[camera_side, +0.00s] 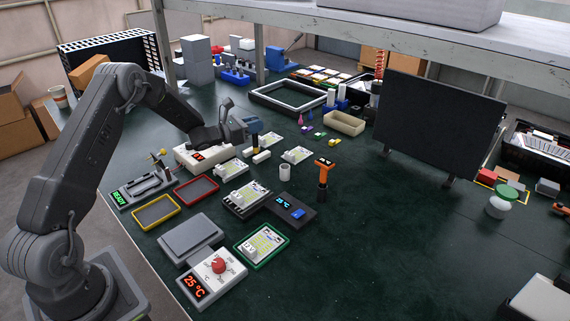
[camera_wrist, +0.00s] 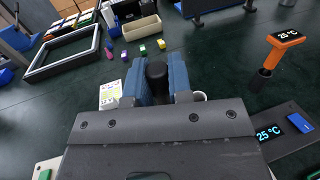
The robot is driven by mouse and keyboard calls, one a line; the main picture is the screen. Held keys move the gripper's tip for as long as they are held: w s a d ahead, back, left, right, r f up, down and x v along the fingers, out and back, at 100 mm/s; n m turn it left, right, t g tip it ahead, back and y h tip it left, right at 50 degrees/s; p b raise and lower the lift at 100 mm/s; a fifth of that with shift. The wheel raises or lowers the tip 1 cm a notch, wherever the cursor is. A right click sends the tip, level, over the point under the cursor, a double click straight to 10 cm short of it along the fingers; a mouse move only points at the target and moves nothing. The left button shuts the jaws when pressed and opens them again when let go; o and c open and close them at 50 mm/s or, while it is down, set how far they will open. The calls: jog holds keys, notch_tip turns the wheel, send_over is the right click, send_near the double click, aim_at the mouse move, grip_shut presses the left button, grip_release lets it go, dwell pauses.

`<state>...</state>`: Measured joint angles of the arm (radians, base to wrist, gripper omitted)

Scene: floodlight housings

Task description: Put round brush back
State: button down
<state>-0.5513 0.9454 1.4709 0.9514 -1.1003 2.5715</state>
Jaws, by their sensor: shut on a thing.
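My gripper (camera_side: 251,125) is above the middle of the green table, with its blue fingers pointing down. It also shows in the wrist view (camera_wrist: 157,85), shut on a dark, rounded piece (camera_wrist: 157,74) that I take to be the round brush's handle. I cannot tell whether brush and block touch. A white open cup (camera_side: 284,172) stands to the right; in the wrist view its rim (camera_wrist: 200,96) is partly hidden by my gripper.
An orange-handled tool with a display (camera_side: 323,172) stands upright right of the cup. A dark device (camera_side: 291,209) reading 25 °C lies nearby. Several circuit boards and trays lie around the gripper. A large black panel (camera_side: 437,122) stands at the right.

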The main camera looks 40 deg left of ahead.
jog(key=w+d+f, duration=0.6)
jog(key=d+f, duration=0.1)
jog(key=f, duration=0.2)
jog(key=shift+d+f, duration=0.15)
jog(key=shift+f, duration=0.25)
jog(key=shift+f, duration=0.1)
jog(key=c, duration=1)
grip_release()
jog(key=shift+c, duration=0.2)
